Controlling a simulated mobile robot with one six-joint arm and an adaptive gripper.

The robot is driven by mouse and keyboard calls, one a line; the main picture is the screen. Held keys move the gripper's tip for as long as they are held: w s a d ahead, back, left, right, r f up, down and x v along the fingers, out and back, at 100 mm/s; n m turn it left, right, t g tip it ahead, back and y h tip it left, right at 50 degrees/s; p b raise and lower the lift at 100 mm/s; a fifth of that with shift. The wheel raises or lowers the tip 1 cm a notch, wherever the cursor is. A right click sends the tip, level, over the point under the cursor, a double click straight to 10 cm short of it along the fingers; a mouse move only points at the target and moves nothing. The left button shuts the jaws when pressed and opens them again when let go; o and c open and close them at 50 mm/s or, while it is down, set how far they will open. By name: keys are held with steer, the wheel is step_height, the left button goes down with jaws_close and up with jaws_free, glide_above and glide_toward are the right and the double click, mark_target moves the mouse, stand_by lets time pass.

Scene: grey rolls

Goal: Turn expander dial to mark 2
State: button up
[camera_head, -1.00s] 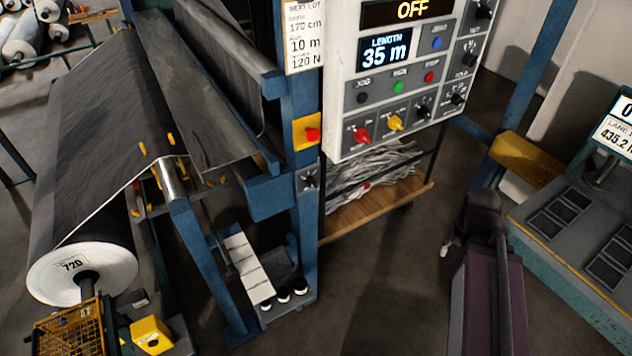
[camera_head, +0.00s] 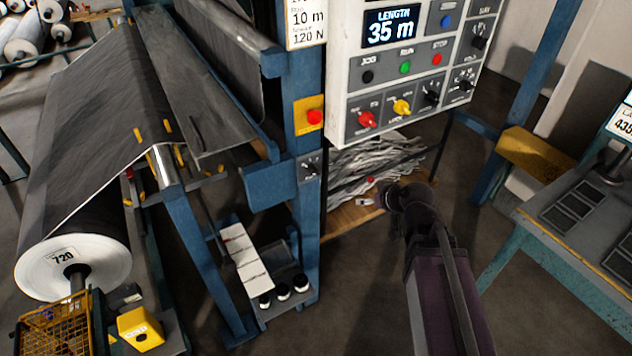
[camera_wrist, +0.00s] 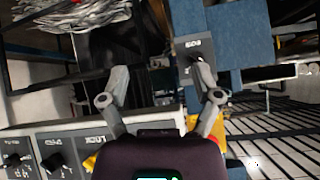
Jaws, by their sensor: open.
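A small dark dial with a pointer (camera_head: 310,168) sits on a grey plate on the blue post, below the red button. I take it as the expander dial; its label and marks are too small to read. In the wrist view a dial plate (camera_wrist: 194,50) shows upside down, with its knob partly behind my right fingertip. My gripper (camera_wrist: 158,72) is open and empty, its fingers spread. In the head view my arm reaches up from the lower right, and its end is to the right of the post, apart from the dial.
The white control panel (camera_head: 334,90) with knobs and buttons hangs right of the post. A red button on a yellow plate (camera_head: 309,114) is above the dial. A shelf of grey scraps (camera_head: 350,170) lies behind my arm. Floor is clear below.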

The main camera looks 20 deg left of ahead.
mark_target(317, 173)
steer(key=a+r+n+t+y+b, duration=0.2)
steer(key=a+y, duration=0.1)
steer(key=a, duration=0.6)
steer(key=shift+w+a+t+b, duration=0.2)
steer(key=shift+a+t+b, duration=0.1)
steer(key=shift+t, duration=0.1)
steer(key=shift+f, duration=0.1)
steer(key=shift+b+x, duration=2.65)
steer(key=shift+x, duration=4.25)
jaws_close()
steer(key=shift+d, duration=0.15)
